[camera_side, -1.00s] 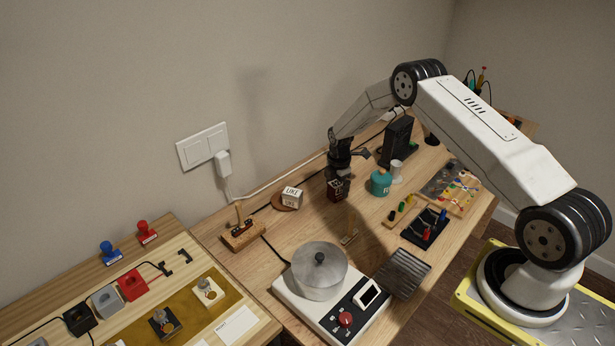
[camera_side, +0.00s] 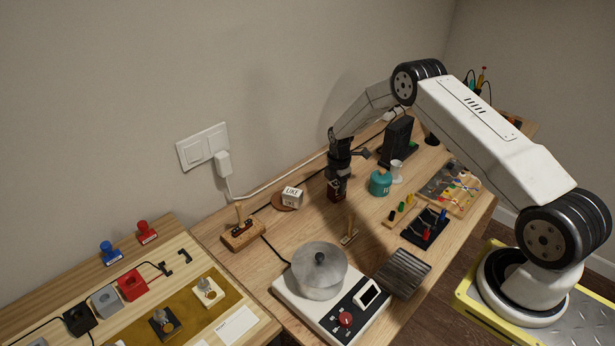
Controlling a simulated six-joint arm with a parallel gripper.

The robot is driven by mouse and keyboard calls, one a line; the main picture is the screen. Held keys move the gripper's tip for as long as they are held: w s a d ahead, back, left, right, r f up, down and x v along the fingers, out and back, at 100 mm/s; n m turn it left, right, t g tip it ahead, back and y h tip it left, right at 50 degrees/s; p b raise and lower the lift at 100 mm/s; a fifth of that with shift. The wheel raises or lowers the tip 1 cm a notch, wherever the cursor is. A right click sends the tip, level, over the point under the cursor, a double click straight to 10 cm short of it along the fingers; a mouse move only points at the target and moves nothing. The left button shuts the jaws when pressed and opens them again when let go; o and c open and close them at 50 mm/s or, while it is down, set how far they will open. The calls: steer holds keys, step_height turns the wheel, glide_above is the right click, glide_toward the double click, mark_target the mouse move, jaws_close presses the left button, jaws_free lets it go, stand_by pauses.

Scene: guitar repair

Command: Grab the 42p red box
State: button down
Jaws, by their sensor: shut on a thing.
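My gripper (camera_side: 337,178) points down over the wooden table, between the white box and the teal pot. It is shut on a small dark red box (camera_side: 335,190), which sits between the fingers at or just above the tabletop; I cannot tell whether it touches. The fingers cover much of the box, and any print on it is too small to read. Another red box (camera_side: 132,286), plain and brighter, stands on the lower left board, away from my gripper.
A white lettered box (camera_side: 292,196) on a round coaster stands left of my gripper. A teal pot (camera_side: 380,184) stands to its right. A wooden stand (camera_side: 349,233) is in front, and a cooker with a metal pot (camera_side: 319,272) is nearer. A black upright device (camera_side: 397,140) stands behind right.

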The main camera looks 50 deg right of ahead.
steer(key=shift+r, duration=0.15)
steer(key=shift+r, duration=0.9)
steer(key=s+a+r, duration=0.4)
steer(key=s+r, duration=0.7)
steer(key=s, duration=0.2)
steer(key=shift+s, duration=0.2)
